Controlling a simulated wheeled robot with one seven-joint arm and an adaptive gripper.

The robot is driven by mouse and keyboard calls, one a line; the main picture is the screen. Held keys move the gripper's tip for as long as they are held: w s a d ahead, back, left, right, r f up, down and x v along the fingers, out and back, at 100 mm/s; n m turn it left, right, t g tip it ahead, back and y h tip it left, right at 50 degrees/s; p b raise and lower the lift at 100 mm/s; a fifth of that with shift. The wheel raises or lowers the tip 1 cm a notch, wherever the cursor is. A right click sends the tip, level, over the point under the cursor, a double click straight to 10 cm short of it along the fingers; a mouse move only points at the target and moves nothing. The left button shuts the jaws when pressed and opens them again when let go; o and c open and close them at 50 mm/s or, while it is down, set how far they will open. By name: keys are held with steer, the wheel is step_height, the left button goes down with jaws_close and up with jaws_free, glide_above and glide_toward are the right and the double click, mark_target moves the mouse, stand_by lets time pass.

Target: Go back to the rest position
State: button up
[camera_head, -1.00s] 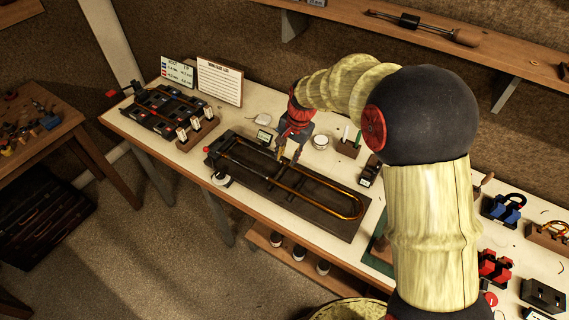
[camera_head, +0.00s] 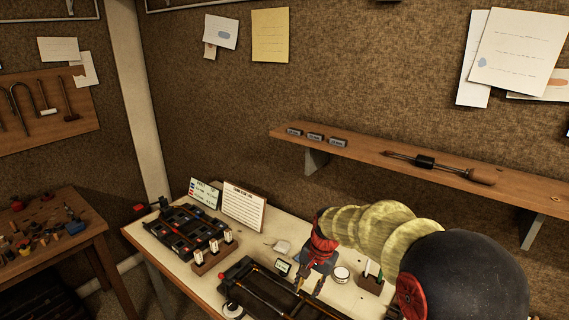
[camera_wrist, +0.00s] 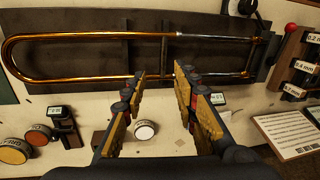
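My gripper (camera_head: 310,285) is above the workbench (camera_head: 150,250), beside the horn slide on its dark board (camera_head: 235,272). In the wrist view my gripper (camera_wrist: 160,82) has its two fingers apart, with nothing between them. The brass slide (camera_wrist: 90,81) lies on the dark board (camera_wrist: 115,55) ahead of the fingertips, its curved end at the left. In the head view the near part of the slide is cut off by the lower edge.
A black rack (camera_head: 188,232), a printed sheet (camera_head: 244,206) and a small white jar (camera_head: 342,274) stand on the bench. A wall shelf (camera_head: 365,148) with a long tool (camera_head: 440,167) runs above my arm. A side table (camera_head: 70,245) stands left.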

steer(key=s+d+r+n+t+b, duration=0.1)
steer(key=s+d+r+n, duration=0.1)
steer(key=s, duration=0.8)
steer(key=s+d+r+n+t+h+b, duration=0.1)
steer(key=s+d+r, duration=0.4)
steer(key=s, duration=0.5)
steer(key=s+d+r+n+t+b, duration=0.1)
steer(key=s+d+r+n+t, duration=0.1)
steer(key=s+r, duration=0.4)
steer(key=shift+s+d+r+n+h+b, duration=0.35)
steer(key=shift+s+d+n, duration=0.55)
steer(key=shift+s, duration=1.6)
